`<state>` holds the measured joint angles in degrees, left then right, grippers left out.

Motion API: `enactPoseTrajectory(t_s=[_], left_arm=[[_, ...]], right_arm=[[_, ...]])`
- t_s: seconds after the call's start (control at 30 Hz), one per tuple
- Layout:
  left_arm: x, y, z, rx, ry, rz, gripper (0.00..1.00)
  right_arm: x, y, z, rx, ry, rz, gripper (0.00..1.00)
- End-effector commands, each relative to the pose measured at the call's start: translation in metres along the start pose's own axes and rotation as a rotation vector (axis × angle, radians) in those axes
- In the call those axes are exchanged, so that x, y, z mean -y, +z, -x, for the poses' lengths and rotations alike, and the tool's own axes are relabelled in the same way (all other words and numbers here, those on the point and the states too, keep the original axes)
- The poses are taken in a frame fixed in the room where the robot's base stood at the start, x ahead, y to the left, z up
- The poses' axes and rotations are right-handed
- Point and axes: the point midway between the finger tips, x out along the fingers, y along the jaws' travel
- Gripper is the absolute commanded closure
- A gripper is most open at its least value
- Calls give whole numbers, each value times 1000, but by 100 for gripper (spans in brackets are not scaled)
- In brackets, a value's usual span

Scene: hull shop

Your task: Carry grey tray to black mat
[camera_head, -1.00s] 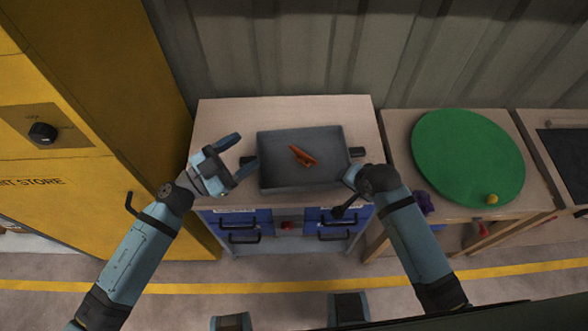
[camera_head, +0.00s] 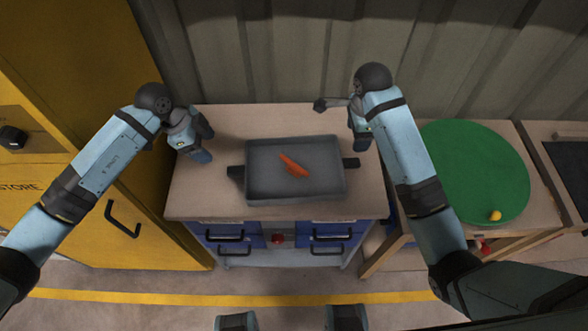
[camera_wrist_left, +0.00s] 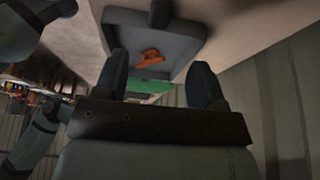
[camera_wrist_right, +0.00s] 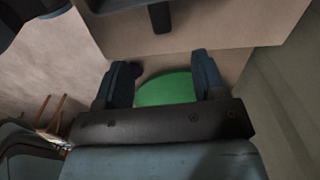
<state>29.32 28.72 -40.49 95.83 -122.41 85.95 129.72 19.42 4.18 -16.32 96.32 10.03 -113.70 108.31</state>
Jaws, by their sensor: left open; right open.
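The grey tray (camera_head: 254,190) lies on the wooden top of the drawer bench, with an orange-red object (camera_head: 293,165) in it. It has a dark handle on its left (camera_head: 236,173) and on its right (camera_head: 351,163). My left gripper (camera_head: 203,143) is open and empty, apart from the left handle, up and left of it. My right gripper (camera_head: 362,138) is open and apart from the right handle, partly hidden by its arm. The left wrist view shows the tray beyond open fingers (camera_wrist_left: 160,82). A dark surface (camera_head: 568,165) at the far right looks like the black mat, cut by the frame.
A green round disc (camera_head: 475,165) with a yellow knob-like thing (camera_head: 495,215) covers the table to the right. A yellow cabinet (camera_head: 60,130) stands close on the left. A corrugated wall (camera_head: 290,50) is behind the bench. Bare bench top (camera_head: 290,120) shows behind the tray.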

Motion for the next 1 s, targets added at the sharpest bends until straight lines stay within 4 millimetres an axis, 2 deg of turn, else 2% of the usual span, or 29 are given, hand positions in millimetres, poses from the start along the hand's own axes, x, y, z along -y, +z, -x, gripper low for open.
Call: enactPoseTrajectory(t_s=[0.17,0.5,0.7,0.83,1.0], left_arm=[[-1,-1,-21,-3,4,0,36],[-1,-1,-87,-2,3,1,36],[-1,-1,-118,-2,3,1,36],[-1,0,-130,-1,1,0,36],[0,0,-136,-1,0,-1,36]], right_arm=[[-1,-1,-21,-2,3,1,36],[-1,-1,-87,-2,4,0,36],[0,-1,-118,-2,2,1,36],[0,0,-130,-1,2,1,36],[0,0,-136,0,0,1,36]])
